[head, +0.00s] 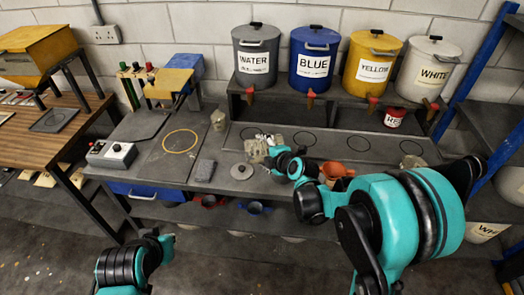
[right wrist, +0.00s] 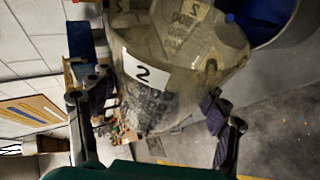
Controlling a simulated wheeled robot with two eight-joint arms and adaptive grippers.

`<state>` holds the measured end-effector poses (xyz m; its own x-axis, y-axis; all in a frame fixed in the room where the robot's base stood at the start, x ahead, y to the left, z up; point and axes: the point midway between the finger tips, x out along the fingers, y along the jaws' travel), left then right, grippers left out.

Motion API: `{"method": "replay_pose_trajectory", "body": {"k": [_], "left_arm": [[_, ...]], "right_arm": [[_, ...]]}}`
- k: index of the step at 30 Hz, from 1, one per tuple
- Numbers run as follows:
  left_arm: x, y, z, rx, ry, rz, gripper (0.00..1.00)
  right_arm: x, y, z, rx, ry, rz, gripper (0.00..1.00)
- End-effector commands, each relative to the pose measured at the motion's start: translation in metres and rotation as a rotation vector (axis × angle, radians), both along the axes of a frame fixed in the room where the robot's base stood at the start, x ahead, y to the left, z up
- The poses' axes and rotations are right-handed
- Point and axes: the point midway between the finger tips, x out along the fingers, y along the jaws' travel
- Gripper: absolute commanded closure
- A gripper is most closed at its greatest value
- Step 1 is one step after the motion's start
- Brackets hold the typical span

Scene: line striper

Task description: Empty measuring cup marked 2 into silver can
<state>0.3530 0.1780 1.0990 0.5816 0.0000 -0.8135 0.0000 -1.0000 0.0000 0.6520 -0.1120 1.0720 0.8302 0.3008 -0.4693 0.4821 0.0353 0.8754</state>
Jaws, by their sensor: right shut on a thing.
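My right gripper (head: 268,150) is over the middle of the bench, partly hidden by its own arm. In the right wrist view its fingers (right wrist: 158,110) are shut on the clear measuring cup marked 2 (right wrist: 150,75), one finger on each side. The cup also shows small beside the gripper in the head view (head: 253,150). Its exact tilt and contents are hard to tell. A round container with a grey rim and blue inside (right wrist: 262,20) is beside the cup's top in the wrist view; it may be the silver can.
A round grey lid (head: 241,172) lies on the bench near a grey block (head: 205,170). Another clear cup (head: 218,120) stands behind. An orange funnel-like thing (head: 336,170) is right of my gripper. Labelled drums, including blue (head: 314,80), line the back shelf.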

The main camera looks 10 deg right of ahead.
Motion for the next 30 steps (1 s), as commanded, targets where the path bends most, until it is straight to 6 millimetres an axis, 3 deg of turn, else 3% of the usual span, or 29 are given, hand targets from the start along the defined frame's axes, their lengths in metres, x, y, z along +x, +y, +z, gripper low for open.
{"method": "replay_pose_trajectory", "body": {"k": [11,21,30], "left_arm": [[0.0,0.0,0.001,0.0,0.0,0.0,1.0],[0.0,0.0,0.009,0.0,0.0,0.0,1.0],[0.0,0.0,0.011,0.0,0.0,0.0,1.0]], "right_arm": [[-0.001,0.003,-0.003,-0.042,0.01,0.005,0.68],[-0.001,0.013,-0.016,-0.377,0.041,0.012,0.68],[0.001,0.012,-0.013,-0.5,0.028,0.0,0.68]]}}
